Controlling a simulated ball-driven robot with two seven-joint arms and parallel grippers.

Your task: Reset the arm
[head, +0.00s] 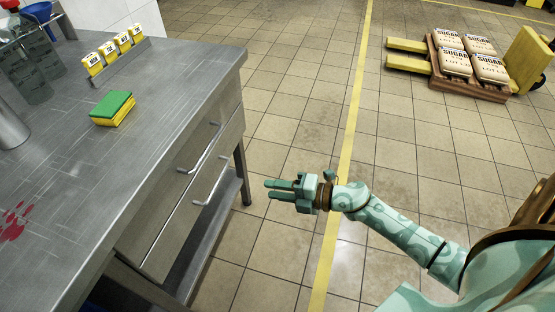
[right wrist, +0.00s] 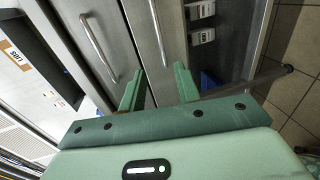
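My right arm (head: 400,232) reaches in from the lower right of the head view. My right gripper (head: 279,190) is in the air over the tiled floor, just right of the steel table's drawers. Its two fingers are apart with nothing between them. In the right wrist view the two green fingers of my right gripper (right wrist: 160,90) stand apart and empty, with drawer fronts and handles beyond them. My left gripper does not show in either view.
A steel table (head: 165,100) with two drawer handles (head: 210,180) fills the left. Sugar sacks (head: 470,58) lie on a pallet at the back right. The floor between is clear.

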